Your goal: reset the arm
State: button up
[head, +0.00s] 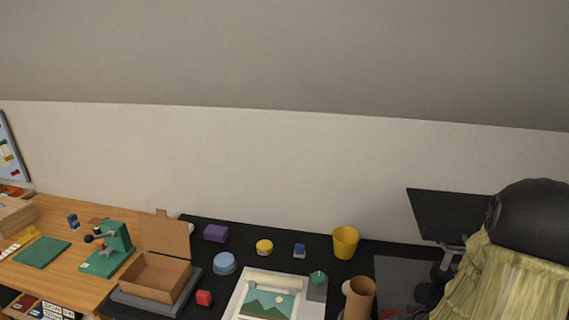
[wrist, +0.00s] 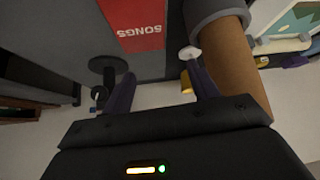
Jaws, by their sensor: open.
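My gripper (wrist: 145,78) shows in the wrist view with its two dark fingers spread apart and nothing between them. A red panel with the upside-down word SONGS (wrist: 138,22) is beyond the fingers, against a grey surface. A brown cylinder with a grey collar (wrist: 240,62) is close to the right finger; I cannot tell whether they touch. The gripper's fingers cannot be made out in the head view.
The head view shows a dark desktop with an open cardboard box (head: 155,278), a yellow cup (head: 345,242), a brown tube (head: 359,297), a picture sheet (head: 268,303) and a blue round item (head: 224,263). A green press (head: 113,248) stands on the wooden desk at left.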

jog(key=s+a+r+g+p, duration=0.1)
jog(key=s+a+r+g, duration=0.1)
jog(key=s+a+r, duration=0.2)
jog(key=s+a+r+g+p, duration=0.2)
jog(key=a+r, duration=0.5)
jog(key=a, duration=0.4)
jog(key=s+g, duration=0.1)
jog(key=s, duration=0.1)
jog(key=shift+s+a+r+n+y, duration=0.35)
jog(key=shift+r+n+y, duration=0.05)
